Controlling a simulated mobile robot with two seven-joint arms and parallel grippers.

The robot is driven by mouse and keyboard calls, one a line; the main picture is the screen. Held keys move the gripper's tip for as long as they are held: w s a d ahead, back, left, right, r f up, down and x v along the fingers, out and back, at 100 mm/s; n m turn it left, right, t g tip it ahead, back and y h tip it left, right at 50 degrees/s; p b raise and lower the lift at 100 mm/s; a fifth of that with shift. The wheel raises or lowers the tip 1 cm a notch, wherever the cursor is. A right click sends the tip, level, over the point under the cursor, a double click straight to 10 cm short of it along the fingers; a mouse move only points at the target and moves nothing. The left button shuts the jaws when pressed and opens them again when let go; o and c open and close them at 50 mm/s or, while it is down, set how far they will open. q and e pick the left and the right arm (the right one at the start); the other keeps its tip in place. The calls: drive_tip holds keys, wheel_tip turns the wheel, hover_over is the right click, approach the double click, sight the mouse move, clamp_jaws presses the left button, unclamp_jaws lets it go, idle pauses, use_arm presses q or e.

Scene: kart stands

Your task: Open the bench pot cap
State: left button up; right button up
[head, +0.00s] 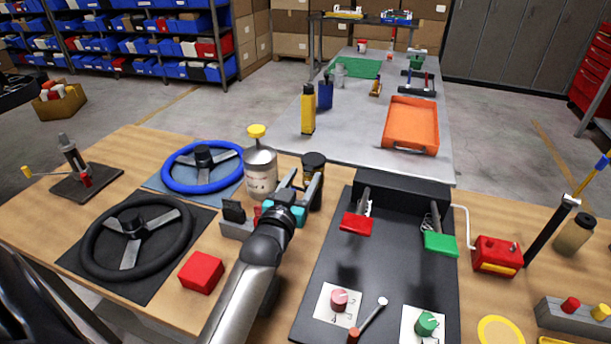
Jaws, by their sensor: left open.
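A pale labelled bottle with a yellow cap (257,131) stands just left of the gripper. My right gripper is not in view.
A blue steering wheel (174,180) and a black one (90,246) lie at left. A red block (201,272) and a grey-black fixture (234,229) sit near my arm. A dark panel (331,270) with red and green handles lies right. A grey table (365,164) stands behind.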

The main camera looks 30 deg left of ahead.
use_arm(q)
drive_tip(key=shift+x, duration=0.95)
drive_tip(key=shift+c, duration=0.2)
clamp_jaws()
idle(0.6)
